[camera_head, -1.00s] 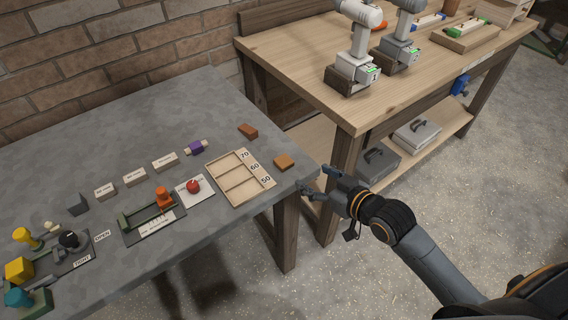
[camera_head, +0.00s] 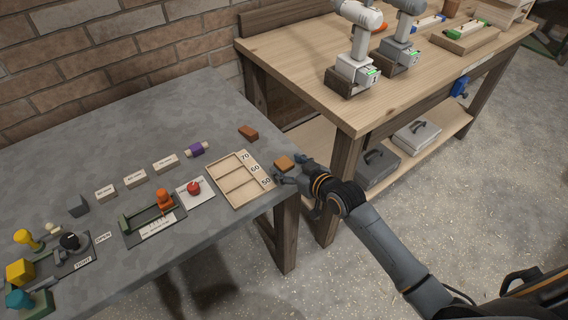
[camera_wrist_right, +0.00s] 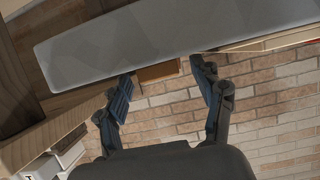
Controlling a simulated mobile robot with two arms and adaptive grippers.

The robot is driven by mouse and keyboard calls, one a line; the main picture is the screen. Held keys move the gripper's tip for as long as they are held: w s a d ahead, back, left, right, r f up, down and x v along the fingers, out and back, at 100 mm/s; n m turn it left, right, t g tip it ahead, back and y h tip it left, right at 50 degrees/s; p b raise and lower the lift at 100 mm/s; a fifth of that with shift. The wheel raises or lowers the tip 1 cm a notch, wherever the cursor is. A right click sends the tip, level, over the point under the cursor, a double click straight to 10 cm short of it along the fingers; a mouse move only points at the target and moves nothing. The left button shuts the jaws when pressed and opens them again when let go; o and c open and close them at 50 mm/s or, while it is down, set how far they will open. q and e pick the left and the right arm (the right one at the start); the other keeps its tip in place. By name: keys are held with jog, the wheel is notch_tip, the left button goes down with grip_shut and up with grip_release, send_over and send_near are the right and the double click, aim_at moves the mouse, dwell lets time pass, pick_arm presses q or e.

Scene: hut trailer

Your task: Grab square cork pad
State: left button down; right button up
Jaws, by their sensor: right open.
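The square cork pad (camera_head: 284,162) is a small orange-brown block lying at the right edge of the grey table, beside the wooden tray. It also shows in the right wrist view (camera_wrist_right: 158,71), partly visible between the fingertips. My right gripper (camera_head: 290,171) is at the table edge, right by the pad. In the right wrist view its fingers (camera_wrist_right: 161,72) are spread, with the pad ahead of the gap; I cannot tell whether they touch it. My left gripper is not in view.
A wooden tray marked 70, 60, 50 (camera_head: 212,168) lies just left of the pad. A darker brown block (camera_head: 248,132) sits farther back. A red ball on a white card (camera_head: 193,188) is left of the tray. A wooden workbench (camera_head: 310,75) with two drills stands behind.

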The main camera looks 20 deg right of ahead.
jog(key=c, duration=0.8)
jog(key=shift+r, duration=0.15)
